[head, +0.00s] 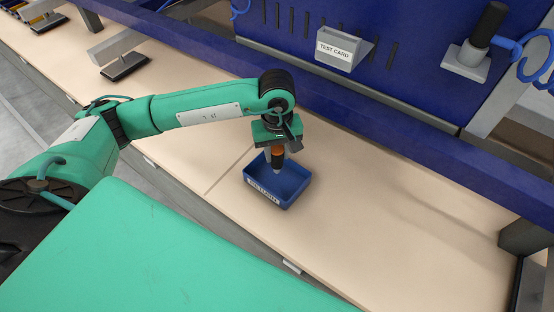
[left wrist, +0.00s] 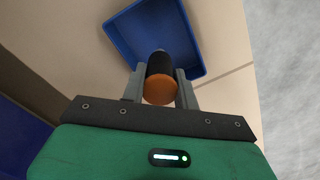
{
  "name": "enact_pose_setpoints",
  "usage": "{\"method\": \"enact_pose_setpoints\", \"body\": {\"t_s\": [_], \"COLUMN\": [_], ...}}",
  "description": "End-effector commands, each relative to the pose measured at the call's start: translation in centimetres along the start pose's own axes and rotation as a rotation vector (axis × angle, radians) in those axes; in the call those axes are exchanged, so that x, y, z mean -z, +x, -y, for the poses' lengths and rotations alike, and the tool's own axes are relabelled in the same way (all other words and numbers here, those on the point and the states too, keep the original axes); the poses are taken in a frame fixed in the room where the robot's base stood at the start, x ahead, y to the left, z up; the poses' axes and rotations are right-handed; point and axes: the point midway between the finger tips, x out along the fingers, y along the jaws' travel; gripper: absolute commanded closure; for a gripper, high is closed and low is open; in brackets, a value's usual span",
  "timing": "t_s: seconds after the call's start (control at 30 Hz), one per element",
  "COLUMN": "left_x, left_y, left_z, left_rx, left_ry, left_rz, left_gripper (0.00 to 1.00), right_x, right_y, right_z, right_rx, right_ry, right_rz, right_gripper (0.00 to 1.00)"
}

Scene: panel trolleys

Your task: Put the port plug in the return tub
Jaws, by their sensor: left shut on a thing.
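The port plug (left wrist: 160,85) has an orange end and a dark body with a pale tip. My left gripper (head: 278,155) is shut on it and points down over the return tub. The plug also shows in the head view (head: 277,158), with its tip low over the tub. The return tub (head: 262,193) is a shallow blue open box with a white label on its front, standing on the bench. It also shows in the left wrist view (left wrist: 127,40), beyond the plug. I cannot tell whether the tip touches the tub floor. My right gripper is not in view.
A blue panel with a test card holder (head: 338,48) and a dark-handled tool in a grey holder (head: 466,60) stands behind the bench (head: 370,230). A blue rail (head: 400,125) runs along the back. The bench right of the tub is clear.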

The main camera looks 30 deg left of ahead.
Motion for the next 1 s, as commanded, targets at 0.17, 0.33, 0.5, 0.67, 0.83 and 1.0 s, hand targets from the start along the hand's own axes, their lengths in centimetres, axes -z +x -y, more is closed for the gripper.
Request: {"method": "enact_pose_setpoints", "body": {"t_s": [0.17, 0.33, 0.5, 0.67, 0.83, 1.0], "left_x": [-0.1, 0.0, 0.0, 0.0, 0.0, 0.0], "left_y": [2.0, 4.1, 4.2, 4.3, 4.4, 4.4], "left_z": [0.1, 0.0, 0.0, 0.0, 0.0, 0.0], "left_rx": [0.002, 0.001, -0.001, -0.001, -0.001, 0.000], "left_ry": [-0.001, 0.000, 0.000, 0.001, 0.001, 0.001], "left_rz": [0.003, 0.001, 0.000, 0.000, 0.000, 0.000], "left_gripper": [1.00, 1.00, 1.00, 1.00, 1.00, 0.56], "right_x": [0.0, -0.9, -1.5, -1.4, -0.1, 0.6], "right_y": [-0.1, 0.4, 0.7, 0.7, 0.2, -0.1], "right_z": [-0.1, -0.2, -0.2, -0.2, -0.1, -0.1], "right_rx": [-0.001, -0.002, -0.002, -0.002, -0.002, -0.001], "right_ry": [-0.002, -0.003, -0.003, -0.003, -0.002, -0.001], "right_rz": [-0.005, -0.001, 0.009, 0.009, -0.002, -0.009], "right_gripper": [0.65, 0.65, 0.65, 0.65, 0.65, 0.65]}}
